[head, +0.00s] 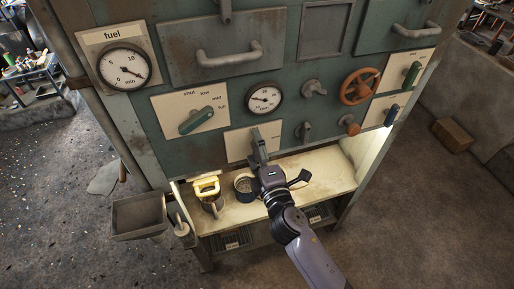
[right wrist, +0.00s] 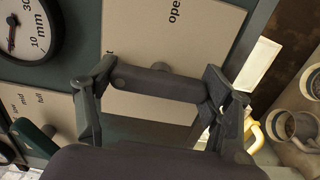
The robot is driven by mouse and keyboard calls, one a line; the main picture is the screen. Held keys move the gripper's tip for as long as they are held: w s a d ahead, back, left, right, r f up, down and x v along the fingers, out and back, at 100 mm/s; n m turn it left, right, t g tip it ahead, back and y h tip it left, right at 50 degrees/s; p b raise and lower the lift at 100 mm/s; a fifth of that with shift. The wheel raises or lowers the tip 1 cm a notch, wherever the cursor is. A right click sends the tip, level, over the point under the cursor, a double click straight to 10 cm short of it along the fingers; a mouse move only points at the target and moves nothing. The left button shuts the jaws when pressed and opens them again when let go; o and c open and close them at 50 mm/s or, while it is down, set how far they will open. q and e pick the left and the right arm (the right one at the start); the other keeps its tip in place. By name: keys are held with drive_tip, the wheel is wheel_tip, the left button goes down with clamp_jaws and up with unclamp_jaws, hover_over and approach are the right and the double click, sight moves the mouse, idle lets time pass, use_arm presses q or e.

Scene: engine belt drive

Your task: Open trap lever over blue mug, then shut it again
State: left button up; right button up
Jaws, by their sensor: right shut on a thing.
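The word "open" shows on the plate there. A round mug (head: 243,186) stands on the shelf just below and left of the gripper; its colour does not clearly read as blue. My left gripper is not in view.
Other levers, an orange handwheel (head: 360,86) and gauges sit on the panel. A grey bin (head: 138,214) hangs at the left. The shelf's right part is clear.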

drive_tip(key=shift+f, duration=0.15)
idle(0.3)
drive_tip(key=o, duration=1.2)
drive_tip(key=shift+s, duration=0.25)
drive_tip(key=v, duration=1.1)
drive_tip(key=shift+s+d, duration=0.15)
drive_tip(key=shift+s, duration=0.1)
